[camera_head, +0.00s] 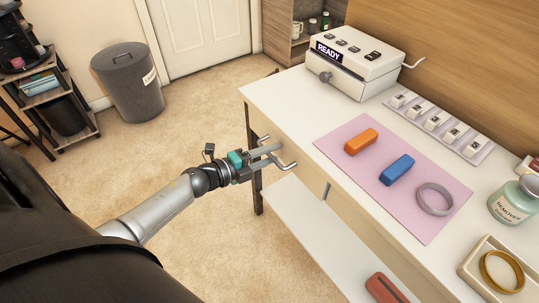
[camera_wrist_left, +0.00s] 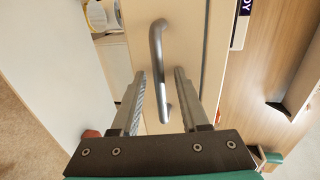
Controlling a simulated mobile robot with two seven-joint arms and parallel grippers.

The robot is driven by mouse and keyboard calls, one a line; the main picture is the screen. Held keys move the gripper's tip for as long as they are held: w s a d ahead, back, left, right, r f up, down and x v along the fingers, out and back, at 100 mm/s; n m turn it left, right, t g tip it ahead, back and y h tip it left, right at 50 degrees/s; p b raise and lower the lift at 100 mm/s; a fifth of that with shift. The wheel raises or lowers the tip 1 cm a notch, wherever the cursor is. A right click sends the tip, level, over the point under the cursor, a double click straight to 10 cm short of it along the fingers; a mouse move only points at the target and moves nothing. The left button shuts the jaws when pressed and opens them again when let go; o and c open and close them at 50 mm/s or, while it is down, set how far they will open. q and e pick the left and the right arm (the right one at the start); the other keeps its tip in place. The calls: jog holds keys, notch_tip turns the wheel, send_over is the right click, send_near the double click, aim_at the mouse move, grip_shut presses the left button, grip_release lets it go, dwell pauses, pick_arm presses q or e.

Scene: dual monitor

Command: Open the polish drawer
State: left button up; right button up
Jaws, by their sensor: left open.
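The desk's pale wooden drawer front (camera_head: 300,165) lies under the white top; I see no label saying which drawer holds polish. My left gripper (camera_head: 278,155) is at this front, near its left end. In the left wrist view, a grey bar handle (camera_wrist_left: 157,50) stands on a pale drawer front (camera_wrist_left: 192,40). The open fingers of my left gripper (camera_wrist_left: 159,75) lie on either side of the handle, with gaps visible on both sides. A second handle (camera_head: 326,190) shows farther right along the desk front. My right gripper is not in view.
On the white desk top (camera_head: 275,100) are a READY machine (camera_head: 355,62), a pink mat (camera_head: 400,210) with orange and blue blocks and a grey ring, and a remover jar (camera_head: 515,203). A low white shelf (camera_head: 310,235) runs below the drawers. Carpet is clear left of the desk.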

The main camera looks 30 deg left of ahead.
pick_arm(q)
grip_shut()
dwell(0.3)
dwell(1.1)
